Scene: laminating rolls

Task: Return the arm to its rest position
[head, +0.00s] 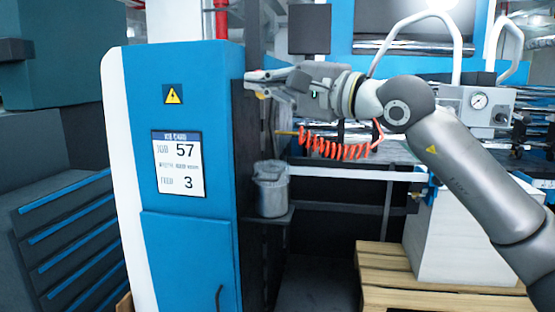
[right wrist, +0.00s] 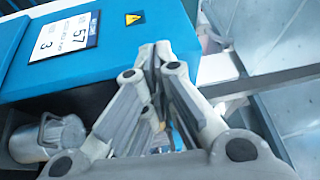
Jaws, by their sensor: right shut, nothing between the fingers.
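My right arm comes in from the right in the head view and is raised. Its gripper (head: 262,80) points left, in front of the upper right edge of the blue cabinet (head: 205,90). The right wrist view shows the same gripper (right wrist: 155,50) with its fingertips together and nothing between them. The cabinet (right wrist: 95,65) lies beyond the fingers there. I cannot tell whether the fingertips touch it. My left gripper is in neither view.
A job card (head: 179,164) reading 57 and 3 is on the cabinet. A grey canister (head: 270,190) stands on a small shelf beside it. An orange coiled hose (head: 335,148) hangs below my arm. A white stack (head: 450,240) stands on a wooden pallet (head: 390,285).

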